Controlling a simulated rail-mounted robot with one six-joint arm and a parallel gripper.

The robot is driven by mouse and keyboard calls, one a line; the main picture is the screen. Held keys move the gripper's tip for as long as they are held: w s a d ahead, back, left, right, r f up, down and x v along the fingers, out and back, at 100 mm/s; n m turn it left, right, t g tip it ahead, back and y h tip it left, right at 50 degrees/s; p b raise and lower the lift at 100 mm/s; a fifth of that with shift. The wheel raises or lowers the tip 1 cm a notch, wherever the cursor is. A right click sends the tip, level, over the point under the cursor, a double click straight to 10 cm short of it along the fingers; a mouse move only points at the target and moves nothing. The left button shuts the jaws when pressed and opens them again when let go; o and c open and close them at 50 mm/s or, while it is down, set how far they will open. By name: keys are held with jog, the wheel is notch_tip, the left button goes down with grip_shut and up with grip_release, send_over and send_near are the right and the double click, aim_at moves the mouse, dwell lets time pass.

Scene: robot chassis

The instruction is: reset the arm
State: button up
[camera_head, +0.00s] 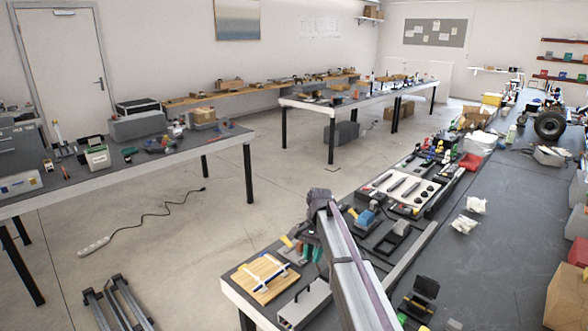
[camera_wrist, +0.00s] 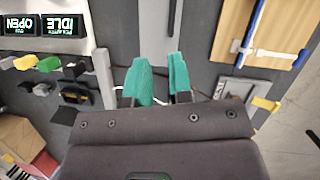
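My arm (camera_head: 350,268) reaches out over the near end of the long dark workbench (camera_head: 500,230) in the head view. My gripper (camera_head: 311,254) hangs fingers-down above the bench, close to its left edge. In the wrist view the two teal fingers of my gripper (camera_wrist: 160,75) stand a small gap apart, with nothing seen held between them. A grey bar-like part (camera_wrist: 160,25) lies beyond the fingertips. Whether the fingertips touch anything below cannot be told.
A wooden board (camera_head: 262,275) with a blue-and-white tool lies at the bench corner. In the wrist view, small displays (camera_wrist: 55,24) and coloured blocks (camera_wrist: 48,64) sit to the left. A tool tray (camera_head: 415,188) lies farther along. The bench's right part is mostly clear.

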jog(key=s+d+n+t, duration=0.2)
jog(key=s+d, duration=0.3)
jog(key=s, duration=0.9)
jog(key=s+d+f+n+t+h, duration=0.1)
jog(key=s+d+n, duration=0.3)
jog(key=s, duration=1)
jog(key=shift+s+d+t, duration=0.15)
jog(key=shift+d+t, duration=0.3)
jog(key=shift+t, duration=0.05)
